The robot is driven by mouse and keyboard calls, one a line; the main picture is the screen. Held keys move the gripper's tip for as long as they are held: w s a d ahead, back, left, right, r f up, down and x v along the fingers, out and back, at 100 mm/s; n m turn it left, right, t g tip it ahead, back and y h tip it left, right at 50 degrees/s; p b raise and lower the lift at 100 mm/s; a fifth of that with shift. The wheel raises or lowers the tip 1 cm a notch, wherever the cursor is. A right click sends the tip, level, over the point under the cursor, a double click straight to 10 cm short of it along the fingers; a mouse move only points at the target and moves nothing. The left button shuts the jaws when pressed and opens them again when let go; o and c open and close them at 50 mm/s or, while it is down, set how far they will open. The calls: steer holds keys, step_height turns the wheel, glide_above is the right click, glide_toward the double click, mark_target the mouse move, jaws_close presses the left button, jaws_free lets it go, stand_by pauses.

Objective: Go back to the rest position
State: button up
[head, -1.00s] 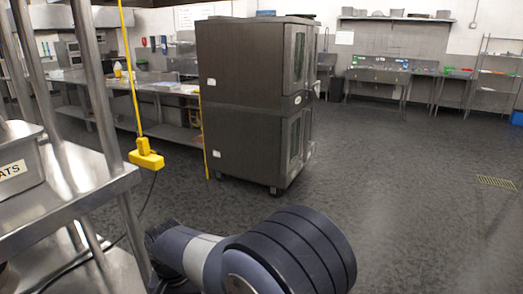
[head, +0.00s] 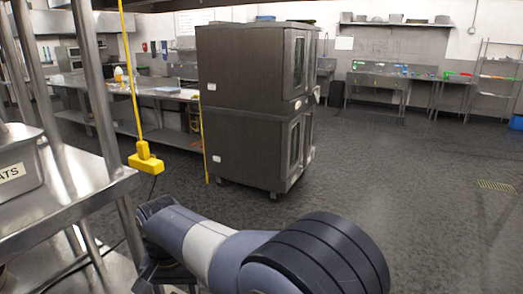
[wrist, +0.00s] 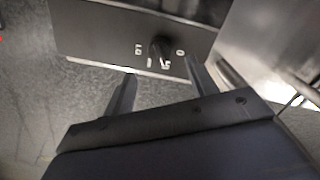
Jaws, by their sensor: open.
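My gripper (wrist: 160,82) shows in the wrist view with its two dark fingers spread apart and nothing between them. Beyond the fingers is a dark panel (wrist: 95,35) with a black knob (wrist: 160,48) and pale markings. I cannot tell how far the fingers are from the panel. In the head view my arm (head: 240,250) reaches in along the bottom edge, and the gripper's fingers are not visible there.
A steel shelf rack (head: 85,190) stands close on the left, with a metal container (head: 18,165) on it. A yellow outlet box (head: 146,158) hangs beside it from a yellow cord. A tall double oven (head: 245,120) stands ahead. The floor (head: 400,200) to the right is clear.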

step_height(320, 180, down, 7)
steer(key=shift+r, duration=0.15)
steer(key=shift+r+n, duration=0.1)
steer(key=shift+n, duration=0.3)
steer(key=n, duration=0.4)
steer(key=shift+n, duration=0.4)
steer(key=n+b, duration=0.1)
steer(key=n, duration=0.5)
step_height(320, 180, up, 11)
